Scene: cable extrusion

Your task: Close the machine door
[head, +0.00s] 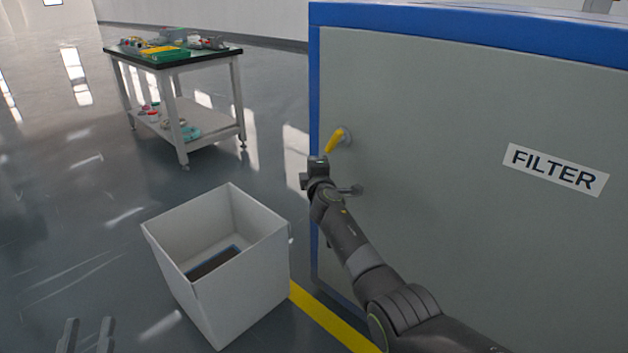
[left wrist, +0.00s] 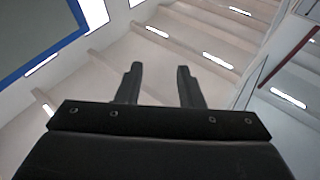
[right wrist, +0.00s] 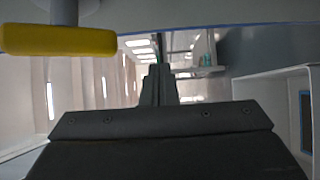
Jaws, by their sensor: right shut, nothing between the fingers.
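The machine door (head: 430,130) is a large grey panel with a blue border, on the right of the head view. Whether it is fully shut cannot be told. A yellow handle (head: 335,141) sits near its left edge and shows large at the top left of the right wrist view (right wrist: 60,41). My right gripper (head: 316,168) is just below the handle, by the door's left edge. Its fingers (right wrist: 158,85) are together and empty, apart from the handle. My left gripper (head: 88,337) is low at the left; its fingers (left wrist: 158,85) are spread and empty.
A white open box (head: 245,285) stands on the floor left of the door. A table (head: 175,60) with several items is further back at the left. A yellow floor line (head: 325,320) runs by the machine. A "FILTER" label (head: 555,169) is on the panel.

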